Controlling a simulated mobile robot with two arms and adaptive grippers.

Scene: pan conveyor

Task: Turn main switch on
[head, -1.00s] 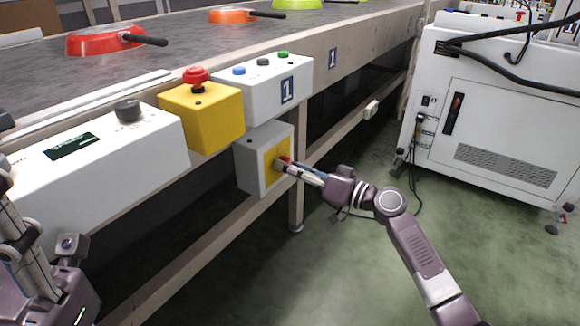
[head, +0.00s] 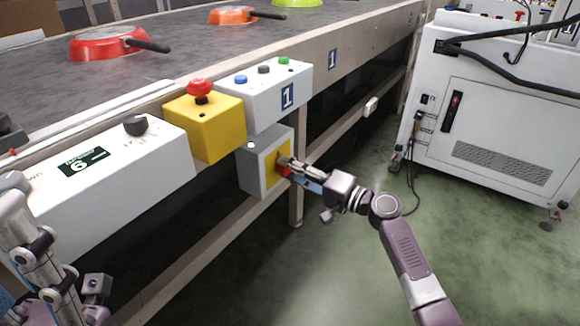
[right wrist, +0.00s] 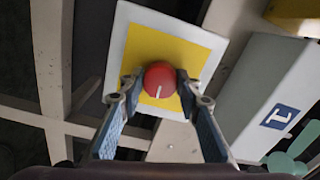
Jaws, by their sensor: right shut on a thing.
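The main switch is a red round knob (right wrist: 160,76) with a white line, on a yellow plate (right wrist: 196,54). In the head view the knob (head: 284,171) sits on the right face of a grey box (head: 251,172) under the conveyor edge. My right gripper (head: 285,165) is shut on the knob; in the right wrist view one finger presses each side of it (right wrist: 158,84).
A yellow box with a red emergency button (head: 200,88) and a white button box (head: 268,92) stand just above. Pans lie on the conveyor (head: 190,50). A white cabinet (head: 500,120) stands right.

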